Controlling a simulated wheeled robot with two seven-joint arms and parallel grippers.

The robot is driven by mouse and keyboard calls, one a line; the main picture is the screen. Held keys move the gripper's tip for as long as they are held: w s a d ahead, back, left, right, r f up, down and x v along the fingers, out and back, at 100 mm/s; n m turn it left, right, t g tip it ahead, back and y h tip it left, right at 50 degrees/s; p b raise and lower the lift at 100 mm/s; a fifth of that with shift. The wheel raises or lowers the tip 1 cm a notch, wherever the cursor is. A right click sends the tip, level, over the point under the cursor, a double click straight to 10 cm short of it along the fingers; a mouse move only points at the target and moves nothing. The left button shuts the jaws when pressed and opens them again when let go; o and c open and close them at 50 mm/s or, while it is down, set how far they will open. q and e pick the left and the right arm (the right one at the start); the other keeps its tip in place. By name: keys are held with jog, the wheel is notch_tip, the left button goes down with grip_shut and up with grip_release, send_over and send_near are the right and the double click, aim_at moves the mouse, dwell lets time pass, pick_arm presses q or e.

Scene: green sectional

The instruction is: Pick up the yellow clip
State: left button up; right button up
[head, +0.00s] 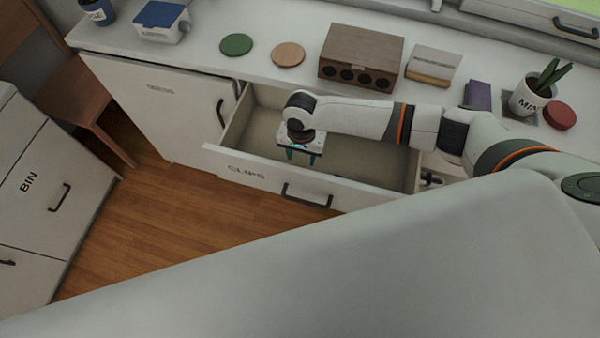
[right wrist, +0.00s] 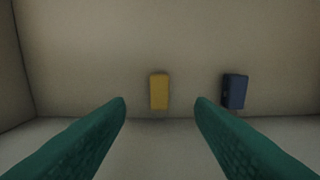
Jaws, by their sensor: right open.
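The yellow clip (right wrist: 159,92) lies on the drawer floor in the right wrist view, between and a little beyond my two green fingertips. My right gripper (right wrist: 160,103) is open and empty above it, with the fingers apart on either side and not touching it. In the head view my right gripper (head: 299,156) points down into the open drawer marked CLIPS (head: 245,173). The yellow clip is hidden there by my arm and gripper. My left gripper is not in view.
A dark blue clip (right wrist: 235,91) lies to the right of the yellow one. The drawer's front wall (head: 335,190) and side walls surround the gripper. The counter above holds a wooden box (head: 361,55), a green coaster (head: 236,44) and a potted plant (head: 531,95).

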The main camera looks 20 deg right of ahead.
notch_tip(320, 180, down, 3)
jog(key=shift+w+d+f, duration=0.1)
jog(key=shift+w+f, duration=0.05)
jog(key=shift+f, duration=1.2)
jog(key=shift+w+f, duration=0.15)
jog(key=shift+f, duration=1.15)
jog(key=c, duration=1.1)
